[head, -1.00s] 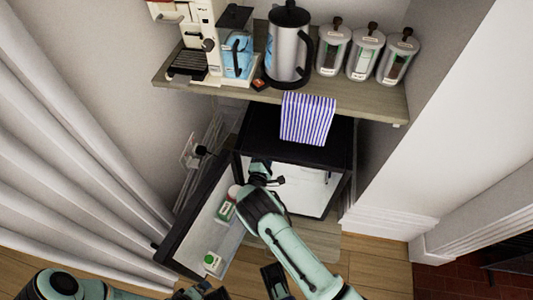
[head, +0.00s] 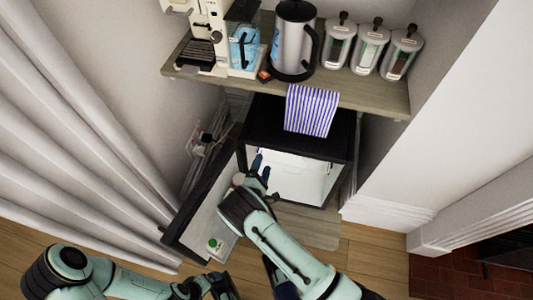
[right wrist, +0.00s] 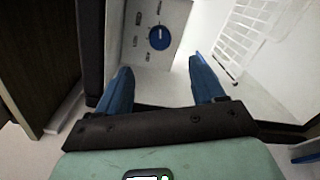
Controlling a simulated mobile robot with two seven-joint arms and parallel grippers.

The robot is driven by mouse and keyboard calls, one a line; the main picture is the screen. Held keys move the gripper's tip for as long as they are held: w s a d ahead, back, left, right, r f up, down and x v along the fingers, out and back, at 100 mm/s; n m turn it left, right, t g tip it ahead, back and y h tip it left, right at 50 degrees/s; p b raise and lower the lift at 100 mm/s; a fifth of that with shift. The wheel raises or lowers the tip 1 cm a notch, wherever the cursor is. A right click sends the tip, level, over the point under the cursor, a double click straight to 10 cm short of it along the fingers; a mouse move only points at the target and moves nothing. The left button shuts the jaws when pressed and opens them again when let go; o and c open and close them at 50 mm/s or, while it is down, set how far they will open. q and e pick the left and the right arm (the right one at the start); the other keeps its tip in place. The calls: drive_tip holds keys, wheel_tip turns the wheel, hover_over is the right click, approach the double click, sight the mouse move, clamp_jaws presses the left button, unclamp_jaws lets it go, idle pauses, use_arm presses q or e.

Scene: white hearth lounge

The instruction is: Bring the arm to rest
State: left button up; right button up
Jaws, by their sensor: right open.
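My right arm reaches from the bottom of the head view to the open black mini fridge (head: 283,115). Its right gripper (head: 262,166) is at the fridge opening, beside the inner side of the open door (head: 200,232). In the right wrist view its two blue fingers (right wrist: 160,80) are spread, with nothing between them. Beyond them are a pale panel with a blue dial (right wrist: 159,38) and a white wire rack (right wrist: 242,30). My left gripper (head: 222,288) is low in the head view, small and dark; its jaws are unclear.
A green-and-white carton (head: 215,246) stands in the door's lower part. A curtain (head: 80,130) is at left.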

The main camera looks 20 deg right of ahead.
drive_tip(key=shift+v, duration=1.1)
drive_tip(key=shift+d+f, duration=0.1)
